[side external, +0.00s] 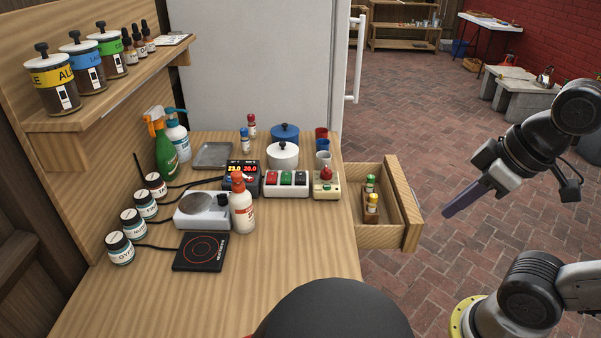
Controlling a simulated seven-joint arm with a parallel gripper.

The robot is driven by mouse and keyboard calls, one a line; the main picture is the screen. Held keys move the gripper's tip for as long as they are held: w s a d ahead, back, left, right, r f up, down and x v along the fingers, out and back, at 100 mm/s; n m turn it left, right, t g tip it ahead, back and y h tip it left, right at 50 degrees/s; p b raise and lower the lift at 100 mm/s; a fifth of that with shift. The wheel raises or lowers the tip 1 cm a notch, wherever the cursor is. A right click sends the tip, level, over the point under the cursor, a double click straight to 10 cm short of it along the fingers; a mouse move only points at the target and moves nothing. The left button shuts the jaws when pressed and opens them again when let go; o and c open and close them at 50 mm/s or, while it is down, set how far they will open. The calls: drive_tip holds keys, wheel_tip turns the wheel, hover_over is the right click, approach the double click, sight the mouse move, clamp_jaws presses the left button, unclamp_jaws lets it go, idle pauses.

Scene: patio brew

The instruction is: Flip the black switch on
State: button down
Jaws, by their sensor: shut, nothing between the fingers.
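A white switch box (286,191) stands on the right part of the wooden table, near its right edge. It carries a row of coloured rocker switches, one red, one green and one that looks dark. The dark one, at the right end of the row, seems to be the black switch (301,179). It is too small to tell its position. My gripper (448,213) is shut and empty. It hangs over the brick floor, right of the open drawer and well apart from the switch box.
The open drawer (408,240) with small bottles juts out between the table and my gripper. A box with a red button (326,188), a white pot (283,156), a white-and-orange bottle (242,212) and a temperature display (243,170) surround the switch box.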

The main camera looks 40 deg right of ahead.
drive_tip(key=w+r+n+g, duration=0.1)
drive_tip(key=w+r+n, duration=0.4)
drive_tip(key=w+r, duration=1.05)
drive_tip(key=n+g, duration=0.3)
drive_tip(key=g, duration=0.1)
hover_over(300, 180)
wheel_tip(300, 180, down, 11)
wheel_tip(300, 180, down, 6)
drive_tip(key=w+d+g+y, duration=0.1)
drive_tip(key=shift+w+d+m, duration=0.15)
drive_tip(key=shift+d+m, duration=0.1)
drive_tip(key=shift+m, duration=0.05)
drive_tip(key=shift+f, duration=0.1)
drive_tip(key=f, duration=0.4)
drive_tip(key=a+f, duration=0.1)
drive_tip(key=f, duration=0.4)
drive_tip(key=s+f, duration=0.1)
drive_tip(key=f, duration=0.4)
drive_tip(key=shift+s+a, duration=0.1)
drive_tip(key=shift+a, duration=0.05)
